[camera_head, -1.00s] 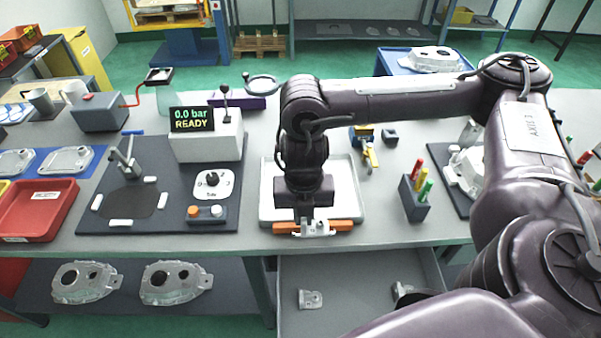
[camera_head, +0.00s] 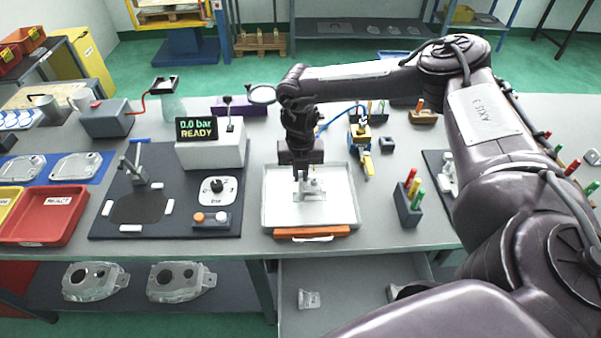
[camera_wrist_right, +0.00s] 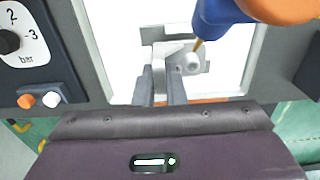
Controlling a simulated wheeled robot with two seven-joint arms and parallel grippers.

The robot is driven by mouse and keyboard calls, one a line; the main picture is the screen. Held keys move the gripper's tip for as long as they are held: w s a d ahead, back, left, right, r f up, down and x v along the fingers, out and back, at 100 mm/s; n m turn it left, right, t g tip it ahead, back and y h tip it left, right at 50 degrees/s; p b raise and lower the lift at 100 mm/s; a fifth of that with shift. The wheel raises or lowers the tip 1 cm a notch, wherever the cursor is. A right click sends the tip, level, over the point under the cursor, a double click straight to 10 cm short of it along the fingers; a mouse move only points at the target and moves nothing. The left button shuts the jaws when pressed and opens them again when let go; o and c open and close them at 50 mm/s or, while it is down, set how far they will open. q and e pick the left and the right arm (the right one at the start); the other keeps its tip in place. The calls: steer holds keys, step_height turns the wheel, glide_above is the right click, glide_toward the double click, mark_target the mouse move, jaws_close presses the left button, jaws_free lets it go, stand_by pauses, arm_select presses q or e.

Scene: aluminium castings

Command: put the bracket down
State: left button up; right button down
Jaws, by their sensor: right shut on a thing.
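The bracket (camera_head: 314,188), a small silvery casting with a round boss, is over the inside of the white tray (camera_head: 267,205). My right gripper (camera_head: 301,194) points down into the tray and is shut on the bracket. In the right wrist view the two fingers (camera_wrist_right: 162,88) close on the bracket's near part, and its boss (camera_wrist_right: 191,63) shows beyond them. The white tray floor (camera_wrist_right: 112,35) lies around and below it. I cannot tell whether the bracket touches the floor. My left gripper is not in view.
An orange bar (camera_head: 290,233) lies along the tray's front edge. A blue and yellow tool (camera_head: 362,150) and a holder with coloured pens (camera_head: 408,205) are to the right. The READY display box (camera_head: 205,155) stands left.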

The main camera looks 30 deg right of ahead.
mark_target(300, 174)
steer(key=shift+f, duration=0.7)
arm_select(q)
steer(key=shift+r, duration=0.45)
arm_select(e)
steer(key=shift+f, duration=0.1)
steer(key=shift+f, duration=0.15)
steer(key=c, duration=1.5)
jaws_free()
